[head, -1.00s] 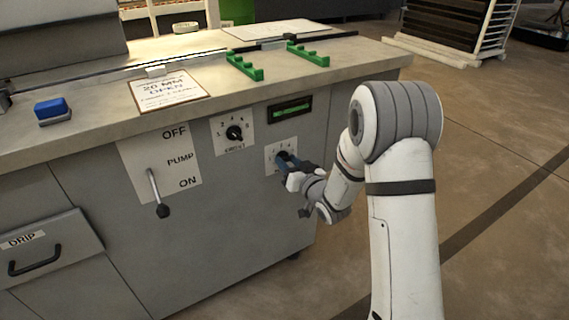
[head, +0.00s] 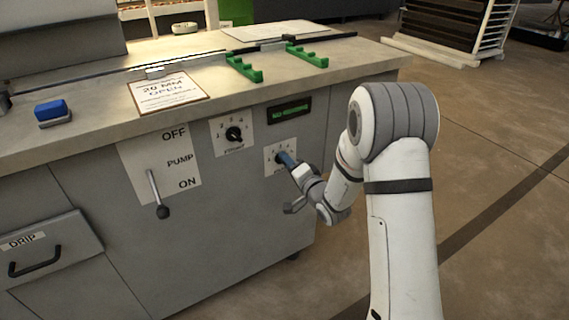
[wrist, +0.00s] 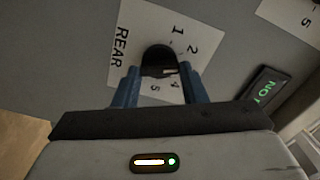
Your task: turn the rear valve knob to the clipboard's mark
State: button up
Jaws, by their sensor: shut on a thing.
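The rear valve knob (wrist: 157,60) is black and sits on a white plate (wrist: 122,25) marked REAR, with numbers around it. My gripper (wrist: 159,80) has its blue fingers on either side of the knob, shut on it. A small light mark shows near the knob's lower right, towards the 4, but its exact pointing is unclear. In the head view my gripper (head: 286,159) hides most of the knob in front of its plate (head: 271,168). The clipboard (head: 168,94) lies on the counter; its large text reads 20 MM OPEN, its smaller line is unreadable.
The other knob (head: 234,134) is on a plate to the left, below the counter edge. A dark display with green text (head: 289,110) is above the rear plate. A pump lever (head: 157,195) hangs further left. Open floor lies right of the cabinet.

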jog(key=m+p, duration=0.1)
jog(key=m, duration=0.3)
jog(key=m+p, duration=0.1)
jog(key=m, duration=0.3)
jog(key=f+m+p, duration=0.1)
jog(key=m, duration=0.3)
jog(key=shift+s+d+m, duration=0.1)
jog(key=shift+s+m, duration=0.05)
jog(key=shift+m, duration=0.15)
dwell(0.4)
jog(key=o, duration=1)
jog(key=shift+r, duration=0.15)
jog(key=p+v, duration=0.1)
jog(key=v, duration=0.6)
jog(key=shift+s+d+p, duration=0.2)
jog(key=shift+s+p, duration=0.1)
jog(key=shift+r, duration=0.15)
